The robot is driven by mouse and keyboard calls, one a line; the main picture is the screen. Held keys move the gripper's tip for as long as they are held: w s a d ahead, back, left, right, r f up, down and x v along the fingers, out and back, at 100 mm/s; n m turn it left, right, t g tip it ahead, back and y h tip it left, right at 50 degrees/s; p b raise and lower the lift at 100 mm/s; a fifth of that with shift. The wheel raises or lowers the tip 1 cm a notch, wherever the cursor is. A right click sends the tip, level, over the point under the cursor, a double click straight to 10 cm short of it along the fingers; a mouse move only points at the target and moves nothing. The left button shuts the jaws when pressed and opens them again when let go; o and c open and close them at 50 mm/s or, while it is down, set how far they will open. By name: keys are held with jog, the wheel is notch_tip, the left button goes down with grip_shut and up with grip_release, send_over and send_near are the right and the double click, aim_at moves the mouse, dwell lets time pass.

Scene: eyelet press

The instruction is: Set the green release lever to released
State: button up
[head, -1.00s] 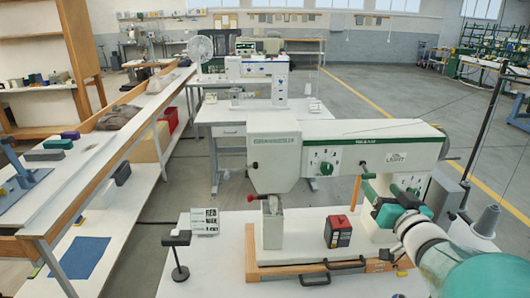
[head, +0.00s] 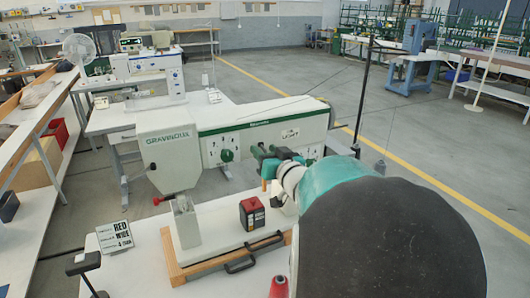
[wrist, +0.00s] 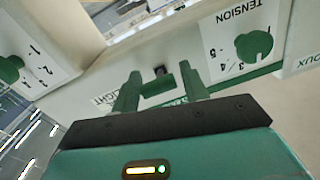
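The white sewing-type press (head: 215,145) has a green stripe, a green dial (head: 226,155) and a LIGHT label (head: 290,133) on its near face. My gripper (head: 261,158) is close to this face, between the dial and the label. In the wrist view the two green fingers of my gripper (wrist: 157,88) are apart. A small green piece (wrist: 156,79) with a black nub (wrist: 160,71) shows between them; it may be the release lever. I cannot tell its position or whether the fingers touch it. The tension dial (wrist: 254,46) is to its right in the wrist view.
A sign card (head: 115,236), a black stand (head: 84,264) and a wooden-edged base (head: 180,272) with black handles are near.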

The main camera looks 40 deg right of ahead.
jog(key=shift+f, duration=0.15)
jog(key=shift+c, duration=0.5)
jog(key=shift+f+t, duration=0.1)
jog(key=shift+t, duration=0.6)
jog(key=o, duration=0.9)
